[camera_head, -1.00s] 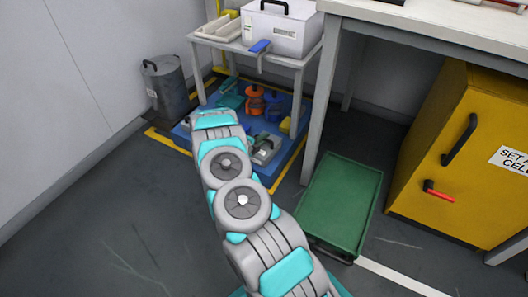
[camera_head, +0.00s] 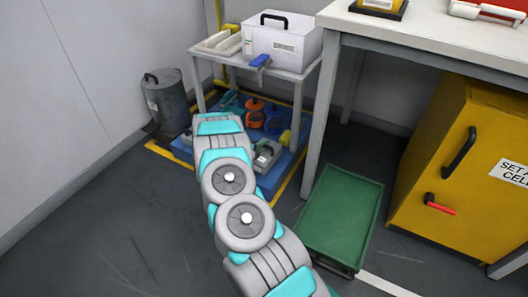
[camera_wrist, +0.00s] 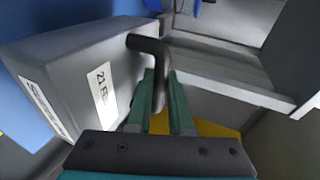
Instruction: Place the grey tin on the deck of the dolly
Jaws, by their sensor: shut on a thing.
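My gripper (camera_wrist: 162,88) shows in the wrist view, its two teal fingers shut on a black handle. The handle belongs to a grey box-shaped tin (camera_wrist: 75,65) with white labels on two faces. The tin fills the left of that view, at a slant. Whether it touches anything below cannot be told. In the head view my arm hides the gripper, and I cannot make out the held tin there with certainty. The dolly's green deck (camera_head: 340,215) lies on the floor right of my arm, bare, with a low rim.
A blue mat (camera_head: 290,163) with several tools lies beyond my arm. A small white table (camera_head: 293,75) stands over it, holding a white box (camera_head: 284,42). A grey bin (camera_head: 165,100) stands left. A workbench (camera_head: 430,40) and yellow cabinet (camera_head: 432,160) bound the right.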

